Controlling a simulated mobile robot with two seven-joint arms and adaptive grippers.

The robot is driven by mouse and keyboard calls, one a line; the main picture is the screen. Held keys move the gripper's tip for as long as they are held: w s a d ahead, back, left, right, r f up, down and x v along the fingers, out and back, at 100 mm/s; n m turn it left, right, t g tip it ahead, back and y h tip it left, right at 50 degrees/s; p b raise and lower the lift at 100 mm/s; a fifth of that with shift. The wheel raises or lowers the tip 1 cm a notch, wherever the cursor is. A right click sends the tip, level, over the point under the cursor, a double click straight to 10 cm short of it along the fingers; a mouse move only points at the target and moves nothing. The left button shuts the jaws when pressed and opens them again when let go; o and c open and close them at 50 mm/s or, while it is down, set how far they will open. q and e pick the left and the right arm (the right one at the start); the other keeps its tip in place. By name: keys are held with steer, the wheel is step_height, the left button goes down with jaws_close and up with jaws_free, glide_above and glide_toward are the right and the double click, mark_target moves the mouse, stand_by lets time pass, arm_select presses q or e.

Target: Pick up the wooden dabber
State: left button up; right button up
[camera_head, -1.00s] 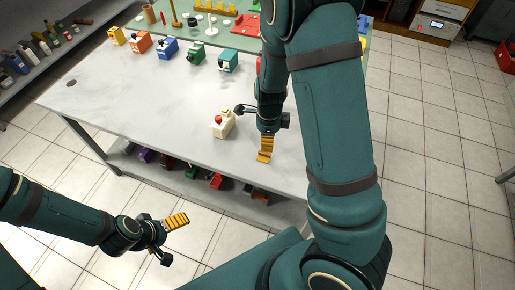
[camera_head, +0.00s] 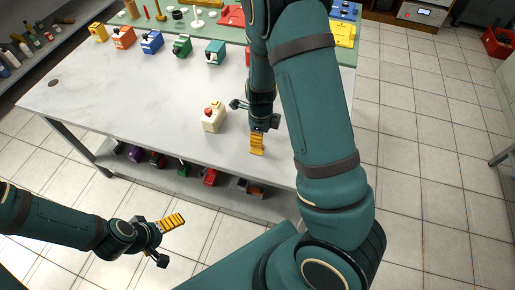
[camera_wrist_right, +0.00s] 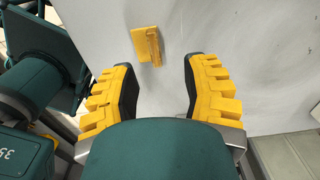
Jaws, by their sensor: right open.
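I cannot single out the wooden dabber for sure. Small wooden pieces, a brown cylinder (camera_head: 131,8) and a thin stick (camera_head: 158,11), stand on the green mat at the back of the table. My right gripper (camera_head: 257,143) points down over the front part of the grey table. In the right wrist view its yellow-padded fingers (camera_wrist_right: 160,95) are apart with nothing between them. A yellow piece with a raised bar (camera_wrist_right: 147,45) lies on the table beyond the fingertips; the arm hides it in the head view. My left gripper (camera_head: 172,222) is off the table's front, its opening unclear.
The table (camera_head: 110,95) is bare at left.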

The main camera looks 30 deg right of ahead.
steer(key=f+b, duration=0.1)
steer(key=f, duration=0.1)
steer(key=f+b, duration=0.1)
steer(key=f, duration=0.2)
steer(key=shift+s+a, duration=0.1)
steer(key=shift+a, duration=0.1)
steer(key=shift+r, duration=0.1)
jaws_close()
step_height(320, 180, up, 10)
steer(key=p, duration=0.4)
stand_by(0.5)
